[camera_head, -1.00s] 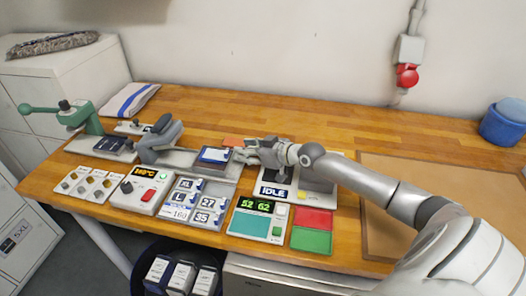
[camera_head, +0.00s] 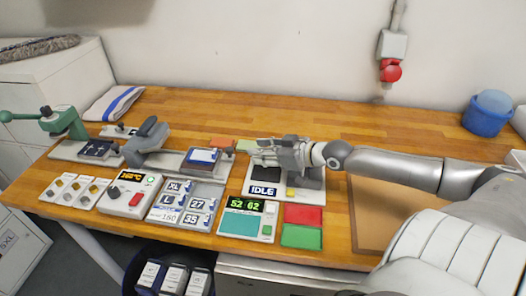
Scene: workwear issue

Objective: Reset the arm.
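My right arm comes in from the right, and its gripper (camera_head: 272,153) hangs over the back of the device with the IDLE display (camera_head: 264,190). Its fingers point left and are small and blurred, so whether they are open or shut cannot be told. I see nothing clearly held in it. My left gripper is not in view.
A green lever press (camera_head: 66,122), a grey clamp-like device (camera_head: 148,142) and a tray with a blue-framed pad (camera_head: 202,157) stand left. Control panels (camera_head: 131,194), size cards (camera_head: 188,205) and red (camera_head: 304,217) and green (camera_head: 301,236) pads line the front. A blue container (camera_head: 487,113) stands right.

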